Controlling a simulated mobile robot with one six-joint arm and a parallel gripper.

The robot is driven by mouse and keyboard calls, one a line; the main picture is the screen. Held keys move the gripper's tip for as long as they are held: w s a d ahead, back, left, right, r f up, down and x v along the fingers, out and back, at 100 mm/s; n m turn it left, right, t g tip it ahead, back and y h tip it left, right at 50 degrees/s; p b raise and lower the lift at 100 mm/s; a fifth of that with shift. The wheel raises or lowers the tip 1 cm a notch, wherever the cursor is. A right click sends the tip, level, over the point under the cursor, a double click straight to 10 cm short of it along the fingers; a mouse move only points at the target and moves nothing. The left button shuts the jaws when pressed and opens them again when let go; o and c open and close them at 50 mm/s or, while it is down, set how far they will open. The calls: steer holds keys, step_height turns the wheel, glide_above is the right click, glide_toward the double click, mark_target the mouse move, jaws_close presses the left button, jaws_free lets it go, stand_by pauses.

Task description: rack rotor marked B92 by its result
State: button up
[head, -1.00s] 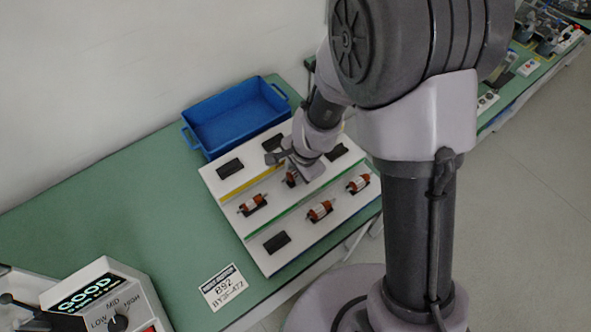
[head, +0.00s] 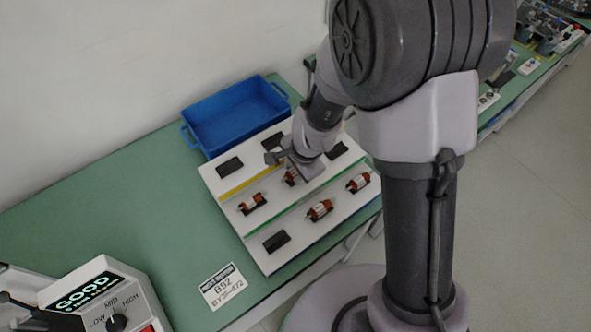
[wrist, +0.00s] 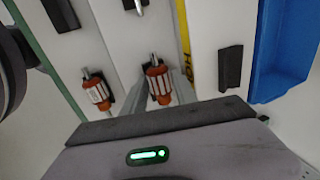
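The white rack (head: 290,238) has three rows of dark cradles, with a yellow and a green stripe between rows. My gripper (head: 292,176) is low over a red-brown rotor in the middle row. In the wrist view this rotor (wrist: 158,85) lies next to the yellow stripe, with grey finger shapes close on both sides; I cannot tell whether they grip it. Other rotors sit in the middle row (head: 252,203) and in the front row, at centre (head: 320,209) and right (head: 358,182). The tester screen (head: 85,292) reads GOOD. The card (head: 223,287) reads B92.
A blue bin (head: 185,131) stands behind the rack and looks empty. Empty cradles show in the back row (head: 230,166) and at front left (head: 277,241). The green table (head: 150,215) is clear left of the rack. My column stands at the right.

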steer(key=shift+s+d+f, duration=0.1)
steer(key=shift+s+f, duration=0.25)
steer(key=shift+f, duration=0.05)
steer(key=p+v, duration=0.9)
steer(key=v, duration=0.9)
steer(key=shift+w, duration=0.35)
steer(key=shift+r, duration=0.15)
